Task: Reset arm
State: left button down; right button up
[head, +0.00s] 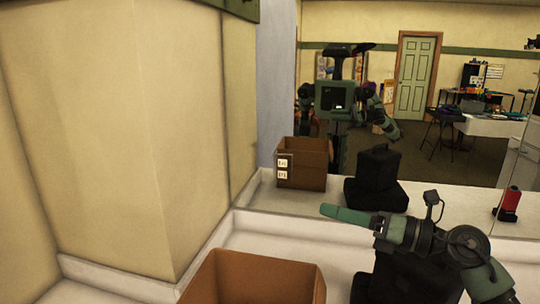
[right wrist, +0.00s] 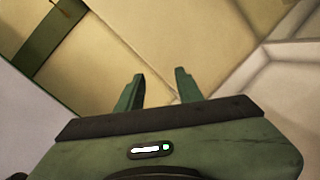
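My right gripper (head: 338,214) is in the head view, held above the white counter and pointing left, with green fingers. In the right wrist view (right wrist: 158,88) its two fingers stand apart with nothing between them, so it is open and empty. The background there is cream wall panels and a green strip. My right forearm reaches in from the lower right of the head view. My left gripper is not in view.
An open brown cardboard box (head: 262,277) stands on the counter at the bottom. A black object (head: 370,288) is partly hidden under my right arm. A cream wall (head: 95,120) fills the left. A mirror behind reflects the room, box (head: 303,176) and a red-and-black item (head: 509,203).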

jog(key=s+d+f+m+t+h, duration=0.2)
jog(key=d+f+m+t+h, duration=0.45)
jog(key=m, duration=0.95)
jog(key=s+d+f+m+t+h, duration=0.2)
jog(key=d+f+m+t+h, duration=0.2)
jog(key=f+m+h, duration=0.8)
jog(key=s+d+f+m+g, duration=0.2)
jog(key=s+f+m+g, duration=0.4)
jog(key=m, duration=0.2)
jog(key=s+a+f+m+g+y, duration=0.1)
jog(key=s+a+f+m+g, duration=0.15)
jog(key=s+f+g, duration=0.6)
jog(key=s+a+f+m+g+y, duration=0.1)
jog(key=s+a+f+y, duration=0.3)
jog(key=s, duration=0.9)
jog(key=s+d+f+g+h, duration=0.1)
jog(key=s+f, duration=0.1)
jog(key=f, duration=1.3)
jog(key=s+f+g+h, duration=0.1)
jog(key=s+f, duration=0.1)
jog(key=f, duration=1.2)
jog(key=s+d+f+g, duration=0.1)
jog(key=s+d+f, duration=0.2)
jog(key=s+f, duration=1.1)
jog(key=shift+s+f+n, duration=0.25)
jog(key=shift+s+n, duration=0.1)
jog(key=shift+s, duration=0.4)
